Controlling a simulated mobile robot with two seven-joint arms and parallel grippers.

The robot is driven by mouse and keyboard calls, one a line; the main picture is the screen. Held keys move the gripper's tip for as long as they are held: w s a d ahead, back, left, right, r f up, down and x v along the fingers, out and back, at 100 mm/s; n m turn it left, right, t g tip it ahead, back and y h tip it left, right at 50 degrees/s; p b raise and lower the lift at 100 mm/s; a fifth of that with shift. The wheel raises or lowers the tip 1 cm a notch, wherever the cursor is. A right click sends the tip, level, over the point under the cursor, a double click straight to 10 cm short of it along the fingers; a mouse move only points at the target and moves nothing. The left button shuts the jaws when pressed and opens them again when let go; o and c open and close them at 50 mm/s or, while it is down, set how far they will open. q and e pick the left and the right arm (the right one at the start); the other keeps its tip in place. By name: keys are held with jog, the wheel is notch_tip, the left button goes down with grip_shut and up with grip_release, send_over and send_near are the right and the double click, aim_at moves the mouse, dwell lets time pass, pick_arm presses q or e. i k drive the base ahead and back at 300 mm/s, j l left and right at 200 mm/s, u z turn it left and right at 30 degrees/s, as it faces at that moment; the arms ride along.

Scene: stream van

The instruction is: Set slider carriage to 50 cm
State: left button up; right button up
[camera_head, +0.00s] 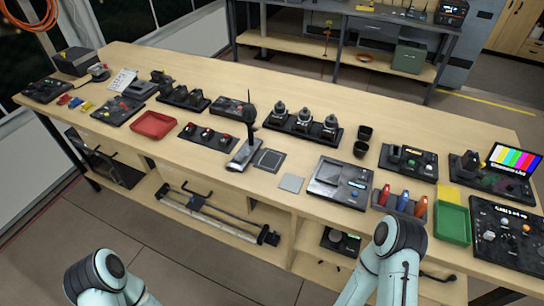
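A long silver rail with dark ends, which looks like the slider (220,217), lies on the lower shelf under the left half of the workbench. It runs slantwise from left to right, with a dark block at its right end. A thin dark bent piece is above its left part. I cannot tell which part is the carriage, and no scale marks can be read at this size. Parts of both my arms show at the bottom edge, one at left and one right of centre.
The wooden workbench (300,92) carries a red tray (153,125), a green tray (453,223), several control panels, a stand microphone (246,145) and a colour-bar screen (513,160). Wooden uprights divide the lower shelf. The floor in front of the slider is clear.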

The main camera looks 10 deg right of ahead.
aim_at(195, 203)
jog(key=i+j+z, duration=0.1)
jog(key=j+z, duration=0.35)
jog(key=z, duration=0.3)
jog(key=i+j+z, duration=0.1)
jog(key=j+z, duration=0.4)
jog(key=j, duration=0.35)
jog(key=k+j+z, duration=0.2)
jog(key=j, duration=1.4)
jog(key=i+j, duration=0.25)
jog(key=i+z, duration=0.05)
jog(key=i, duration=0.05)
